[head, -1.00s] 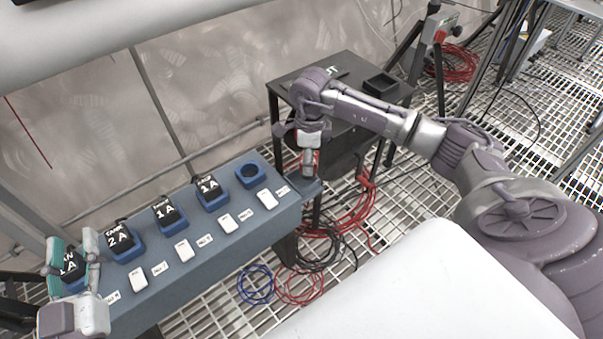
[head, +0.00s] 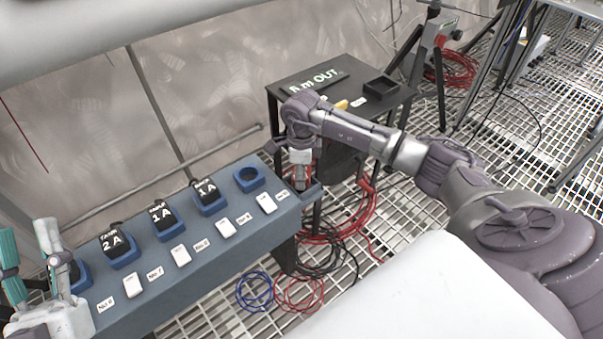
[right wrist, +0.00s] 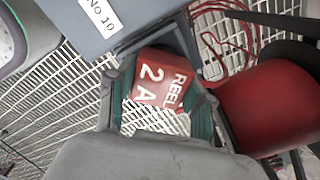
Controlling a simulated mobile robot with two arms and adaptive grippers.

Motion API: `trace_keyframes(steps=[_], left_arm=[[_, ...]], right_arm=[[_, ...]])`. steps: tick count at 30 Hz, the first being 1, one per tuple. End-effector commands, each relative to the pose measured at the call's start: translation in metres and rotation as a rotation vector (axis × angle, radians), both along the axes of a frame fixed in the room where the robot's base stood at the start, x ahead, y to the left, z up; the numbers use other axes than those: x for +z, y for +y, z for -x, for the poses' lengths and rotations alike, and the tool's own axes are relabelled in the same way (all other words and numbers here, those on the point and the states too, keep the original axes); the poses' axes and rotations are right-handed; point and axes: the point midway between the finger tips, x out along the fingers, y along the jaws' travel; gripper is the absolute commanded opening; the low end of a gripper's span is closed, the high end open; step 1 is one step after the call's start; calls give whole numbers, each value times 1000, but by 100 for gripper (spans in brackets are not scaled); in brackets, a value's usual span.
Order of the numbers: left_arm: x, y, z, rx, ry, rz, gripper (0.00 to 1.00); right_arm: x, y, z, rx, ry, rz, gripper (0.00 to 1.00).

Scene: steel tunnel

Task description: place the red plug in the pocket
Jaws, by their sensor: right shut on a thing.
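The red plug (right wrist: 160,85), lettered "REEL 2 A", sits between the green finger pads of my right gripper in the right wrist view. My right gripper (head: 300,182) is shut on it, low at the right end of the blue-grey bench (head: 190,262). A dark square-edged pocket (right wrist: 150,35) lies right beside the plug in the wrist view; I cannot tell whether the plug is inside it. An empty round blue pocket (head: 249,179) is just left of the right gripper. My left gripper (head: 30,262) is open at the bench's left end, its fingers apart.
Several black lettered plugs (head: 163,217) stand in blue pockets along the bench, with white blocks (head: 181,255) in front. A black table (head: 320,77) behind carries an empty square tray (head: 381,87) and a sign. Red and blue cables (head: 255,288) lie on the floor grating.

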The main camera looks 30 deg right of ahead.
Motion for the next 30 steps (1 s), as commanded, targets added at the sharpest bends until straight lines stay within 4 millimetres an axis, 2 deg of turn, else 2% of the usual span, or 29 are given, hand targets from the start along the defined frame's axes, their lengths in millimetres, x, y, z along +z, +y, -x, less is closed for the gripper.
trace_keyframes(steps=[4, 5, 9, 21, 26, 30], left_arm=[[3, 0, 3, -1, -25, 7, 40], [3, 0, 3, -1, -27, 8, 40], [3, 0, 3, -1, -25, 7, 40], [2, 0, 0, -1, -3, 2, 40], [-17, -1, -14, 7, 137, -38, 40], [-41, -1, -27, 16, 300, -85, 40]], right_arm=[[-2, 0, 0, 0, 0, 0, 12], [-2, 0, 0, 0, 0, 0, 56], [-2, 0, 0, 0, 0, 0, 76], [2, 0, 0, 0, 0, 0, 76], [21, 0, 0, 0, -2, 1, 76], [43, -1, -1, 0, -2, 1, 76]])
